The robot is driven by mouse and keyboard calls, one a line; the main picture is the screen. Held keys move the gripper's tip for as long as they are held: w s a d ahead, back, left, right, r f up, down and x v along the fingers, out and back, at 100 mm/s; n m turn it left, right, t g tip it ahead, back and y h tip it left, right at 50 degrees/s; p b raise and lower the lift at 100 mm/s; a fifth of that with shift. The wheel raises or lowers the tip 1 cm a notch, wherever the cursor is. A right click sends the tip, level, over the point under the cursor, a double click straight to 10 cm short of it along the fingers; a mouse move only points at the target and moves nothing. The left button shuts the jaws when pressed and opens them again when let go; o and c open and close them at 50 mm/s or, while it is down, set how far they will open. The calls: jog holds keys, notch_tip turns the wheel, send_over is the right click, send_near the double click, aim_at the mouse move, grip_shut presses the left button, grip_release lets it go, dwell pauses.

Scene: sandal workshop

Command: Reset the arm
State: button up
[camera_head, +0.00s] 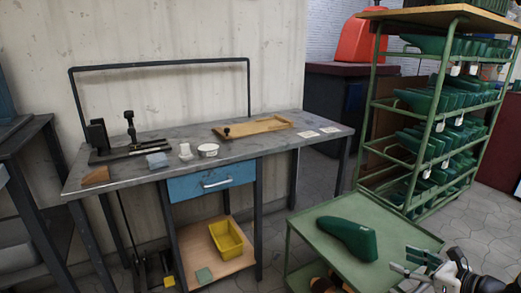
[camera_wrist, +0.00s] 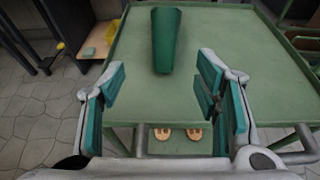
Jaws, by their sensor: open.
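My gripper (camera_head: 422,266) shows at the lower right of the head view, beside the green cart. In the wrist view, my gripper (camera_wrist: 162,98) is open, with its two teal-padded fingers wide apart and nothing between them. A green shoe last (camera_head: 350,238) lies on the top of the green cart (camera_head: 310,222). In the wrist view the last (camera_wrist: 166,40) lies beyond my fingertips, apart from them, and the cart top (camera_wrist: 215,45) spreads below.
A grey workbench (camera_head: 250,145) with a blue drawer (camera_head: 212,181) stands behind. On it are a wooden tray (camera_head: 255,127) and a small white tub (camera_head: 208,150). A yellow bin (camera_head: 227,238) sits on the lower shelf. A green rack (camera_head: 374,105) full of lasts stands at right.

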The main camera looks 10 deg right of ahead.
jog(key=w+a+r+n+g+y, duration=0.1)
jog(key=a+r+n+g+y, duration=0.35)
jog(key=a+r+n, duration=0.75)
jog(key=s+a+r+n+g, duration=0.3)
jog(key=s+a, duration=0.1)
jog(key=a, duration=0.3)
jog(key=s+a+r+n+g, duration=0.2)
jog(key=s+a+r+g, duration=0.1)
jog(key=a, duration=0.5)
jog(key=s+a+r+n+g+h, duration=0.2)
jog(key=s+a+n, duration=0.15)
jog(key=s, duration=0.25)
jog(key=s+a+r+n+g+h, duration=0.1)
jog(key=s+a+n+g, duration=0.1)
jog(key=s+n, duration=0.3)
jog(key=s+d+r+n+t+h, duration=0.15)
jog(key=s+d+n+h, duration=0.35)
jog(key=s, duration=0.6)
notch_tip(320, 180, up, 34)
jog(key=n+t+h+p, duration=0.1)
jog(key=t+p, duration=0.3)
jog(key=p, duration=2.8)
jog(key=shift+d, duration=0.2)
jog(key=shift+w+h, duration=0.1)
jog(key=shift+h, duration=0.15)
